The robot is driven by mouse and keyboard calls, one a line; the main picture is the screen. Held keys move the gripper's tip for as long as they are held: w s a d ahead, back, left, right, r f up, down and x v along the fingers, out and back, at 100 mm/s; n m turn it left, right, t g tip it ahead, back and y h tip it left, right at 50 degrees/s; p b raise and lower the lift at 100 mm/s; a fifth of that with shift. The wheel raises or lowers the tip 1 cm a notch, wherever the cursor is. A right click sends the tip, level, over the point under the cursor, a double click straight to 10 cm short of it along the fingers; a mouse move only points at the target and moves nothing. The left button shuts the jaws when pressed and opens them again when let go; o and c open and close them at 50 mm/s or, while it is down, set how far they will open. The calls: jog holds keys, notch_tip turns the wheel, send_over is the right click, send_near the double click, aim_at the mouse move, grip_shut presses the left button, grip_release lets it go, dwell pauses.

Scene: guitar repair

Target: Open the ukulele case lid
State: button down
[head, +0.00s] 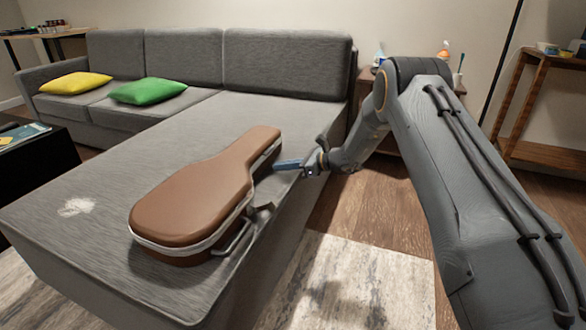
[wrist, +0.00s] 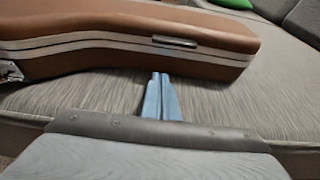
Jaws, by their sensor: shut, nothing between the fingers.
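The brown ukulele case (head: 195,205) lies flat on the grey sofa's chaise, its lid down and a pale band running around the seam. Its neck end points to the back right. A metal handle or latch (head: 234,240) shows on its near right side. In the wrist view the case (wrist: 110,32) fills the upper part, with a metal latch (wrist: 174,42) on the pale seam. My gripper (head: 276,165) is beside the neck's right side; its blue fingers (wrist: 161,77) are together and empty, just below and in front of the case's side. I cannot tell whether they touch it.
The grey chaise (head: 60,240) carries the case near its right edge. Green (head: 148,91) and yellow (head: 75,82) cushions lie on the sofa behind. A wooden shelf (head: 535,100) stands at right. Wooden floor (head: 385,215) is open right of the chaise.

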jog(key=shift+b+x, duration=0.3)
jog(key=shift+x, duration=0.8)
notch_tip(320, 180, up, 2)
jog(key=shift+w+a, duration=0.1)
jog(key=shift+a, duration=0.05)
jog(key=shift+r+b, duration=0.5)
jog(key=shift+r, duration=0.45)
jog(key=shift+r, duration=0.1)
